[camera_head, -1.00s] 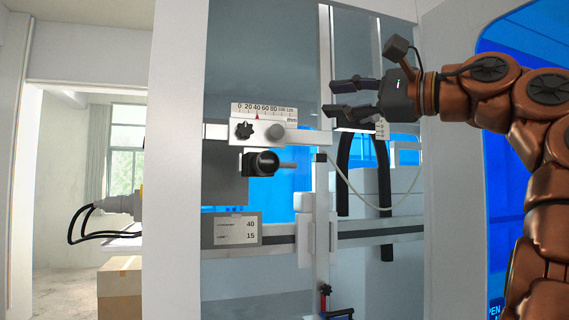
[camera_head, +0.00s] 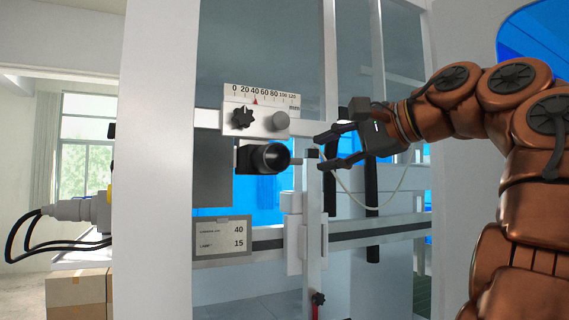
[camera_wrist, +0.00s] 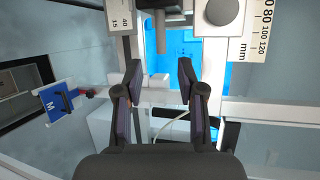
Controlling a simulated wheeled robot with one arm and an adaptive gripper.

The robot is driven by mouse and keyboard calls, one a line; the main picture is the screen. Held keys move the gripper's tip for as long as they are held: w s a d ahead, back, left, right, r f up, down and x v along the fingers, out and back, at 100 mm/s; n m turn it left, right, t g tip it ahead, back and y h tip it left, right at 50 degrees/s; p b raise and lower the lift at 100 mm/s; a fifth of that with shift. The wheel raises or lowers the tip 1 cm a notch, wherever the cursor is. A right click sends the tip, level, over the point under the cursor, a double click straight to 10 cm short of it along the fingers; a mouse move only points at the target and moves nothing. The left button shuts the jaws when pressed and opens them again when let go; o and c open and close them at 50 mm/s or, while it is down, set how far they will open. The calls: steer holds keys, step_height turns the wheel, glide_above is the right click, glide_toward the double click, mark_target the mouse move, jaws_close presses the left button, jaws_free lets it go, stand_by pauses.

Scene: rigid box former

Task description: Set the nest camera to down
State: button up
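The nest camera (camera_head: 265,158) is a black cylinder mounted below the scale on the former's frame. Its dark round face looks outward, and a short grey rod (camera_head: 297,160) sticks out from its right side. My gripper (camera_head: 320,151) is open and empty, just right of the rod's end, with its fingers pointing left. I cannot tell whether a finger touches the rod. In the wrist view the open fingers (camera_wrist: 159,72) have a grey rod-like part (camera_wrist: 162,28) ahead of the gap between them.
A scale plate (camera_head: 262,95) with a red pointer, a black star knob (camera_head: 243,117) and a grey round knob (camera_head: 281,121) sit just above the camera. A placard (camera_head: 222,236) reading 40 and 15 is below. A horizontal rail (camera_head: 375,233) and a looping pale cable (camera_head: 385,203) lie below my gripper.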

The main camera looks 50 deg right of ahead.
mark_target(295, 161)
steer(key=x, duration=0.2)
steer(key=b+x, duration=0.1)
steer(key=x, duration=0.2)
steer(key=a+x, duration=0.1)
steer(key=x, duration=0.2)
steer(key=shift+a, duration=0.1)
steer(key=shift+r, duration=0.1)
jaws_close()
